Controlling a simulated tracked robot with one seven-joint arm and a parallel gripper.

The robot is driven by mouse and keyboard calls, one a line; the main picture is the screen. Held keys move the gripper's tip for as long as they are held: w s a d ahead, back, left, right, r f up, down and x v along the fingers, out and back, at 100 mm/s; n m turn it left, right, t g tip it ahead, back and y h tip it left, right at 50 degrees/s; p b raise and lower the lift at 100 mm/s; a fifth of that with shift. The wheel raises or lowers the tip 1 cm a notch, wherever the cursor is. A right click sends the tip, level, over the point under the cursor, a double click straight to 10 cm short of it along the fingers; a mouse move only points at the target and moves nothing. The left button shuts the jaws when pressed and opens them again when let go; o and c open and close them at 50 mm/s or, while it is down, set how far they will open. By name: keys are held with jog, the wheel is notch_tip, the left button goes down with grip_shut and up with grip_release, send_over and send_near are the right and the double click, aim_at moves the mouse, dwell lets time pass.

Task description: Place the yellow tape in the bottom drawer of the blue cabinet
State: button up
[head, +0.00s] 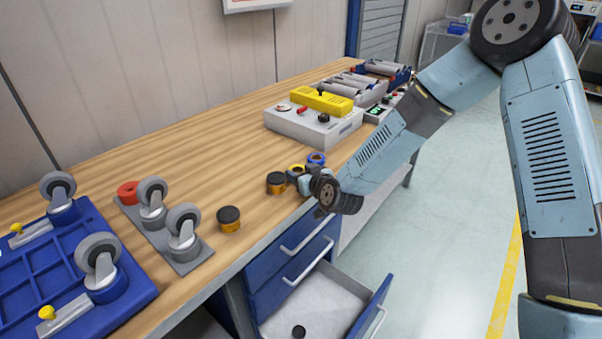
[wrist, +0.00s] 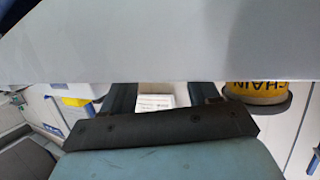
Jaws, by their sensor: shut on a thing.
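The yellow tape (head: 297,168) is a small ring at my gripper's tip, by the bench's front edge. My gripper (head: 303,179) is shut, seemingly on this tape, just above the bench top. In the wrist view a broad grey surface (wrist: 160,40) hides the fingertips and what they hold; only the dark finger bases (wrist: 160,98) show. The blue cabinet (head: 270,268) is under the bench. Its bottom drawer (head: 330,300) is pulled open, below my gripper. A small dark round thing (head: 299,331) lies in the drawer. The upper drawers are shut.
A blue tape roll (head: 316,158) is right behind my gripper, and a dark-lidded can (head: 277,182) stands left of it. Another can (head: 229,218), casters (head: 183,230) and a blue tray (head: 70,280) are farther left. A grey control box (head: 312,125) stands behind. The floor at right is clear.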

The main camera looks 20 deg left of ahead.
jog(key=shift+f, duration=0.15)
jog(key=o, duration=1.1)
jog(key=shift+c, duration=0.2)
jog(key=shift+d, duration=0.1)
jog(key=v, duration=1.3)
jog(key=shift+d+r, duration=0.2)
jog(key=shift+r, duration=0.15)
